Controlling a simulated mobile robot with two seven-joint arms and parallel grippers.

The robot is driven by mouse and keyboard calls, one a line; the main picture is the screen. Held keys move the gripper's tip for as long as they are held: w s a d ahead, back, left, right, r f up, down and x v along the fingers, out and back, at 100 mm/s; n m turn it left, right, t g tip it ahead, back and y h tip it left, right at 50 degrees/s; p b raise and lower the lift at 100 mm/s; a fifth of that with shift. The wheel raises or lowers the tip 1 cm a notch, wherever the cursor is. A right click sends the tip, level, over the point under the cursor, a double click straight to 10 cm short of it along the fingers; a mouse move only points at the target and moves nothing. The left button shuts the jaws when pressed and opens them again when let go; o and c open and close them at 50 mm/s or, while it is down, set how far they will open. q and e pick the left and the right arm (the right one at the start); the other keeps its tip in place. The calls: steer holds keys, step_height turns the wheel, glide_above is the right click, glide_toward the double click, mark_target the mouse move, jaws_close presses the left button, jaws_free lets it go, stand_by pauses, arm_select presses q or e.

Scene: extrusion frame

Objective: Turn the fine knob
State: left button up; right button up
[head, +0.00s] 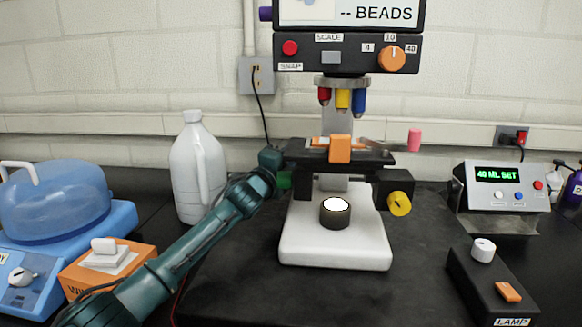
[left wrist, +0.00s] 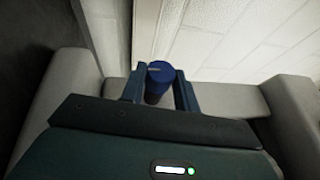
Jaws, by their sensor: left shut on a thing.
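In the left wrist view, a blue round knob (left wrist: 160,72) with a pale line on its end sits between the two fingers of my left gripper (left wrist: 160,88), which is shut on it. In the head view, my left gripper (head: 272,160) reaches the left side of the microscope's black stage (head: 376,159); the blue knob is hidden there. A green part (head: 284,180) shows just below the gripper. A yellow knob (head: 400,204) sticks out on the microscope's right side. No label for the fine knob is readable. My right gripper is not in view.
The microscope's white base (head: 334,251) stands on the dark bench. A white jug (head: 197,165) and an orange box (head: 106,262) are near my left arm. A black lamp box (head: 475,271) and a display unit (head: 508,187) stand at the right.

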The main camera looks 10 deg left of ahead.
arm_select(q)
steer(key=o, duration=1)
steer(key=shift+c, duration=0.2)
steer(key=shift+s, duration=0.1)
steer(key=v, duration=1.3)
steer(key=shift+b, duration=0.3)
